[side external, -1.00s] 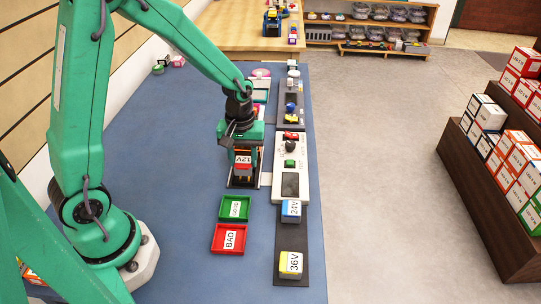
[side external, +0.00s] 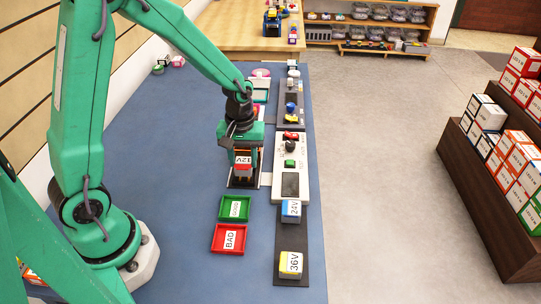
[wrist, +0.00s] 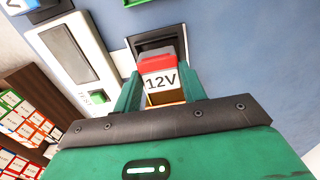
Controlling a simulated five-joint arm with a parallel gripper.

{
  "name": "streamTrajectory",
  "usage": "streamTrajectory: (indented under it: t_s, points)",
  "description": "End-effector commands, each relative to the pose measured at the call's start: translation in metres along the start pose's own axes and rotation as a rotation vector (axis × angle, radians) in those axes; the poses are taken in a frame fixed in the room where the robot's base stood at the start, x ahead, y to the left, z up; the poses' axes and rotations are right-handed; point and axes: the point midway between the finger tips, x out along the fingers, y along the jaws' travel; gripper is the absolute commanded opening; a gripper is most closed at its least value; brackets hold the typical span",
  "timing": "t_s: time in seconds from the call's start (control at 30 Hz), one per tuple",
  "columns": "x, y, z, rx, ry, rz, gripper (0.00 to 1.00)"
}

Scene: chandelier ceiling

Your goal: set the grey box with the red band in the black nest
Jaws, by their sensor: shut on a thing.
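The grey box with the red band (wrist: 158,82), marked 12V, is between the two green fingers of my gripper (wrist: 162,92) in the wrist view. My gripper is shut on it. The same box (side external: 243,161) shows below my gripper (side external: 243,168) in the side view, over the black nest (side external: 231,184). The black nest (wrist: 149,44) shows just beyond the box in the wrist view, with a pale surround. The box covers part of the nest, and I cannot tell whether its underside touches the nest floor.
A green GOOD tray (side external: 223,210) and a red BAD tray (side external: 215,243) lie nearer the camera. A light test panel (side external: 303,163) stands right of the nest, with a 24V box (side external: 291,210) and a 36V box (side external: 290,264) nearer.

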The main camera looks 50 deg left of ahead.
Motion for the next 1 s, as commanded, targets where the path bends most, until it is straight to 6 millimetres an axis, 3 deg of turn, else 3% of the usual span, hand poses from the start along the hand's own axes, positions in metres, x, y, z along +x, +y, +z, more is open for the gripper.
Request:
streamTrajectory:
  t_s: [1.0]
  points:
    - [0.010,0.000,0.000,0.000,0.000,0.000,0.18]
